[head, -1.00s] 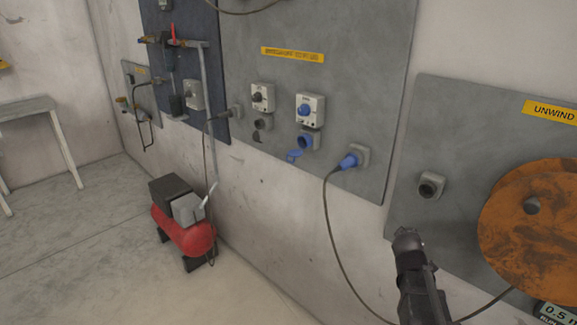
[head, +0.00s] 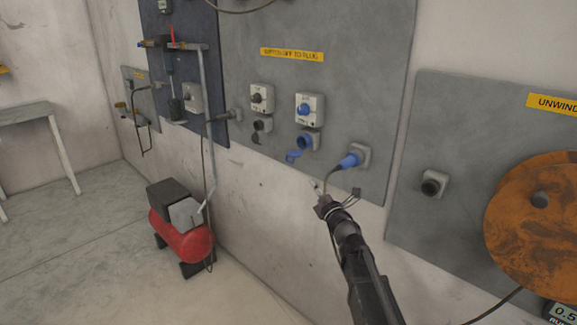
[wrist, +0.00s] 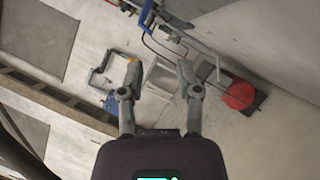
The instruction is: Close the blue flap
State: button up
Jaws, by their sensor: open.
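The blue flap (head: 293,156) hangs open, down and to the left of the blue socket (head: 307,141), on the grey wall panel in the head view. The socket sits below a white switch box with a blue knob (head: 304,109). My gripper (head: 336,189) appears below and right of the flap in the picture, apart from it. Its fingers are spread and empty, as the wrist view also shows (wrist: 158,75). I cannot clearly make out the flap in the wrist view.
A blue plug (head: 350,160) with a cable sits in a socket just above my gripper in the picture. A dark socket (head: 262,125) is to the left. A red compressor (head: 186,235) stands on the floor. An orange disc (head: 525,245) is on the right panel.

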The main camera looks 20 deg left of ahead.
jog(key=shift+s+a+n+g+y, duration=0.2)
jog(key=shift+s+a+n+y, duration=0.1)
jog(key=shift+a+n, duration=0.2)
jog(key=shift+s+a+n+g+y, duration=0.2)
jog(key=shift+a+n+y, duration=0.1)
jog(key=shift+a+n, duration=0.15)
jog(key=shift+r, duration=0.1)
jog(key=p+x, duration=0.3)
jog(key=x, duration=1)
jog(key=shift+w+a, duration=0.3)
grip_shut()
